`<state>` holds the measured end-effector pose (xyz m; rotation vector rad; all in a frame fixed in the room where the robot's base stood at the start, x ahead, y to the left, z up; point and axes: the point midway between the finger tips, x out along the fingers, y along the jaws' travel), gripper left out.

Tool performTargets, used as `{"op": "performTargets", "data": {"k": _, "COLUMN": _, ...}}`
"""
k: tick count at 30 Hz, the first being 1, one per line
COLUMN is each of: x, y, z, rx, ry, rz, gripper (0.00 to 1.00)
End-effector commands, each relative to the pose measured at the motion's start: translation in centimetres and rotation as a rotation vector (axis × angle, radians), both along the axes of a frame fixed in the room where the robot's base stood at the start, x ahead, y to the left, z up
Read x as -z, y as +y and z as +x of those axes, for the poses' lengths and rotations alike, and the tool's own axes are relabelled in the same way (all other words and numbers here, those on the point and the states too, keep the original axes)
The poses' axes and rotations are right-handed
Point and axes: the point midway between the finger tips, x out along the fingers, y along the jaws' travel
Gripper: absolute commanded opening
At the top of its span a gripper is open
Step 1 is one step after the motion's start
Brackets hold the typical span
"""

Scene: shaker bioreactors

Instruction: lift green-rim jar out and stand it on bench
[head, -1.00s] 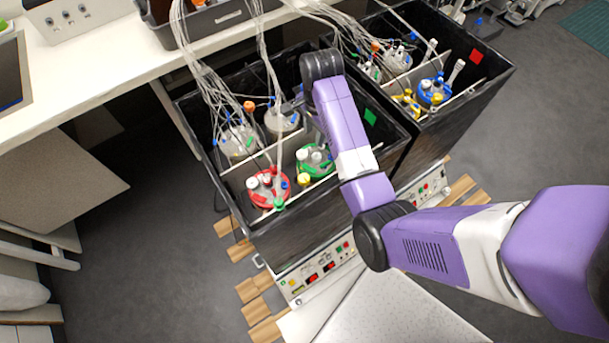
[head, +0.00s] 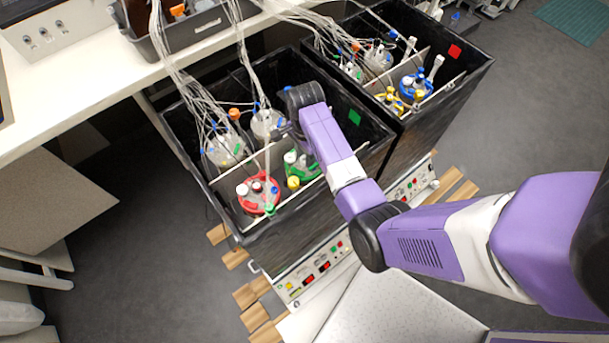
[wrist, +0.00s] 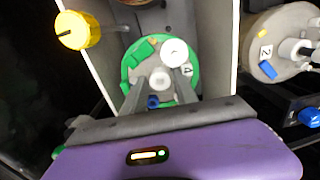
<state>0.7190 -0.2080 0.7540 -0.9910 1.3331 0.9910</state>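The green-rim jar (head: 296,174) stands in the front right compartment of the left black box (head: 230,228), partly hidden by my arm in the head view. In the wrist view its green rim (wrist: 194,62) surrounds a grey lid with white caps, a green clip and a blue cap. My gripper (wrist: 160,80) is over the lid. Its two grey fingers are apart, one on each side of a central white post, with small gaps showing. How deep the fingertips reach is unclear. The white bench (head: 95,78) runs along the upper left.
A red-rim jar (head: 250,207) stands left of the green one, its tubes rising. Two tubed jars sit behind it. White dividers (wrist: 222,45) flank the green-rim jar. The right box (head: 440,105) holds more jars. A grey bin (head: 190,35) stands on the bench.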

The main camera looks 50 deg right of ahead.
Motion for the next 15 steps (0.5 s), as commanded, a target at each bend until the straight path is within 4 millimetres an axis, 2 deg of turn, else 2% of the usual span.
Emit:
{"op": "performTargets", "data": {"k": 4, "x": -0.01, "y": -0.01, "z": -0.01, "rx": 0.000, "ry": 0.000, "rz": 0.000, "gripper": 0.35}}
{"op": "performTargets", "data": {"k": 9, "x": -0.02, "y": 0.00, "z": -0.01, "rx": 0.000, "ry": 0.000, "rz": 0.000, "gripper": 0.01}}
{"op": "performTargets", "data": {"k": 15, "x": -0.03, "y": 0.01, "z": -0.03, "rx": 0.000, "ry": 0.001, "rz": 0.000, "gripper": 0.00}}
